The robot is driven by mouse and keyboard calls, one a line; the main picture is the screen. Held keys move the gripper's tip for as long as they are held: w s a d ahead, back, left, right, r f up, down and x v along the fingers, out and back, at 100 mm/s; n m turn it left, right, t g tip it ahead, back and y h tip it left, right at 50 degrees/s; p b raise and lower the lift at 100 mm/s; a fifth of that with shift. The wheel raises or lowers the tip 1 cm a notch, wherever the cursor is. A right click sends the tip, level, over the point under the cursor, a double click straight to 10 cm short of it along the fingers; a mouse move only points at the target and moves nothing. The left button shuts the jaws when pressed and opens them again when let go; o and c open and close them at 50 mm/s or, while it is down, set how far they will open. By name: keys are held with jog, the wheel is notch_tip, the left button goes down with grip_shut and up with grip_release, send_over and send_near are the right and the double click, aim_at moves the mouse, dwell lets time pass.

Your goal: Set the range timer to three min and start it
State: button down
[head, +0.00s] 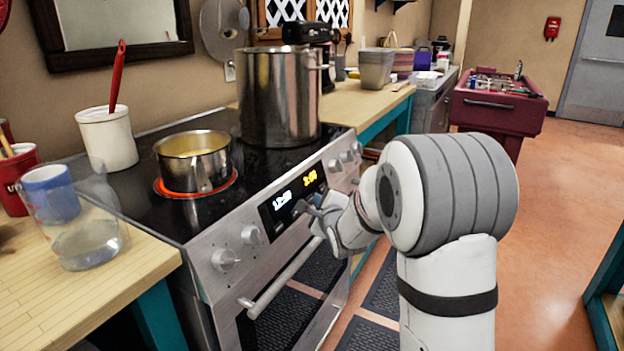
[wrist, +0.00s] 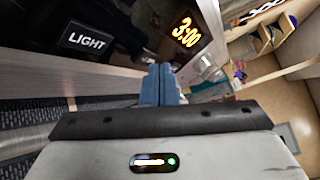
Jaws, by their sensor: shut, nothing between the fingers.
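The range (head: 215,285) has a black control panel on its front with two lit readouts. The white clock readout (head: 283,199) looks like 12:00. The orange timer readout (head: 309,179) shows 3:00, and it is also clear in the wrist view (wrist: 186,33). A LIGHT button (wrist: 87,41) shows on the panel in the wrist view. My gripper (head: 306,207) is shut and empty at the panel, just below the readouts. Its blue-grey fingertips (wrist: 162,72) show together in the wrist view. I cannot tell whether they touch the panel. The other buttons are hidden or too small to read.
A small pot (head: 195,165) sits on a glowing red burner. A tall steel stockpot (head: 281,95) stands behind it. Knobs (head: 225,259) flank the panel, and the oven handle (head: 285,277) runs below. A clear pitcher (head: 90,245) stands on the left counter. Open floor lies to the right.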

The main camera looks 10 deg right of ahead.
jog(key=shift+s+d+r, duration=0.15)
jog(key=shift+s+d, duration=0.05)
jog(key=shift+d, duration=0.1)
jog(key=s+d+r+p, duration=0.2)
jog(key=s+d, duration=0.1)
jog(key=d, duration=0.1)
jog(key=shift+s+d, duration=0.2)
jog(key=shift+d, duration=0.1)
jog(key=shift+f, duration=0.1)
dwell(0.7)
